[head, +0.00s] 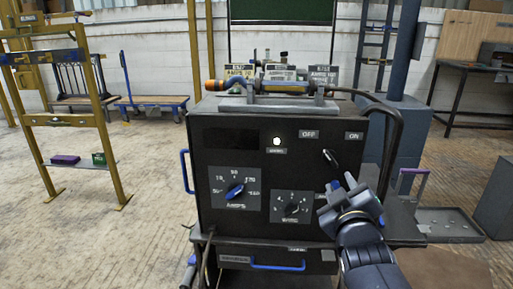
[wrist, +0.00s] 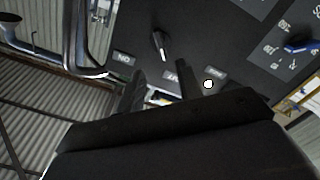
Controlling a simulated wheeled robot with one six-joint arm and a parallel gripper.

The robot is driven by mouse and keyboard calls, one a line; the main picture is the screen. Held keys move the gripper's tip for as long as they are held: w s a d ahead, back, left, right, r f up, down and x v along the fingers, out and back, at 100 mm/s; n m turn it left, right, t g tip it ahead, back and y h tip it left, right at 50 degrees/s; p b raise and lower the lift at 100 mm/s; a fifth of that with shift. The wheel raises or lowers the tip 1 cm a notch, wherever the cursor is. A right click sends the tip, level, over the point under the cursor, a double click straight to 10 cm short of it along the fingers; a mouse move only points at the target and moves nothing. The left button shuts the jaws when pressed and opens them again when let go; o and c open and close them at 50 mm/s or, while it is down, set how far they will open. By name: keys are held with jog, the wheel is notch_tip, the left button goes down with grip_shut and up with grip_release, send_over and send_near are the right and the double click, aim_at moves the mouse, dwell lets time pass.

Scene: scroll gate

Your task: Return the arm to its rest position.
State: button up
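My gripper (head: 343,183) is in front of the right side of a black control cabinet (head: 225,215), below and right of its small switch lever (head: 329,157). Its two fingers are apart with nothing between them; they also show apart in the wrist view (wrist: 160,75). The switch lever (wrist: 161,43) is beyond the fingertips, and no contact shows. A white lamp (head: 277,141) is lit. My arm extends up from the lower right, bent before the cabinet.
The cabinet carries a blue-pointer dial (head: 235,191), a second dial (head: 291,209), a blue side handle (head: 185,172) and a black cable (head: 398,125) at right. A grey tray (head: 448,222) lies to the right. A yellow frame (head: 80,120) stands left, with open floor between.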

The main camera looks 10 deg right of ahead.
aim_at(332, 161)
jog(key=b+x, duration=0.2)
jog(key=x, duration=0.8)
jog(key=shift+w+f, duration=0.1)
jog(key=shift+w, duration=0.1)
jog(key=shift+s, duration=0.1)
